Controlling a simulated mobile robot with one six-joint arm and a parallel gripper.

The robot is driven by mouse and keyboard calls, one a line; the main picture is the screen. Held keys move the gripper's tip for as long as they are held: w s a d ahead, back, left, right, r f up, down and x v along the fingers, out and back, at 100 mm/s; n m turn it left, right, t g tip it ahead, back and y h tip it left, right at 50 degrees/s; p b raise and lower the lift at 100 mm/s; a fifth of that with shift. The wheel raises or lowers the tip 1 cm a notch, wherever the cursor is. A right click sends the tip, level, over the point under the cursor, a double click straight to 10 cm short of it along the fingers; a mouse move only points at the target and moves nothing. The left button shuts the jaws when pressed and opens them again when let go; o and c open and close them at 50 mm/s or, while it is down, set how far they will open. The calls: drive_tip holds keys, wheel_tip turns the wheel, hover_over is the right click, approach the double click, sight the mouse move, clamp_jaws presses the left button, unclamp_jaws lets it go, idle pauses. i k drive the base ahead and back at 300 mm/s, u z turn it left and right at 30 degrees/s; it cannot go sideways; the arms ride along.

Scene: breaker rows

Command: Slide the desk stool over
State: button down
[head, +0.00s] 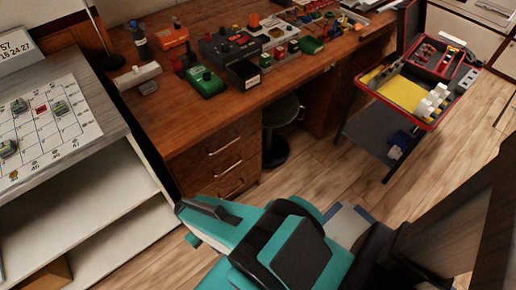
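The desk stool (281,111) has a round dark seat and a dark round base on the floor. It stands upright under the wooden desk (222,105), in the knee space to the right of the drawers. The desk edge hides part of the seat's far side. My teal and black arm reaches across the bottom middle of the head view, in front of the drawers and apart from the stool. I cannot make out the gripper's fingers in this view.
The desk top holds a green device (206,83) and several boxes and tools. A stand with an open red-edged case (427,125) is to the right of the stool. A grey-topped shelf unit (97,141) is at left. Wood floor (330,165) is clear before the stool.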

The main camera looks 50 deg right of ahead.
sight(275, 149)
drive_tip(key=z, duration=0.25)
drive_tip(key=k, duration=0.15)
drive_tip(key=u, duration=2.2)
drive_tip(key=k, duration=0.3)
drive_tip(key=u, duration=0.3)
drive_tip(key=k, duration=2.15)
drive_tip(key=z, duration=0.35)
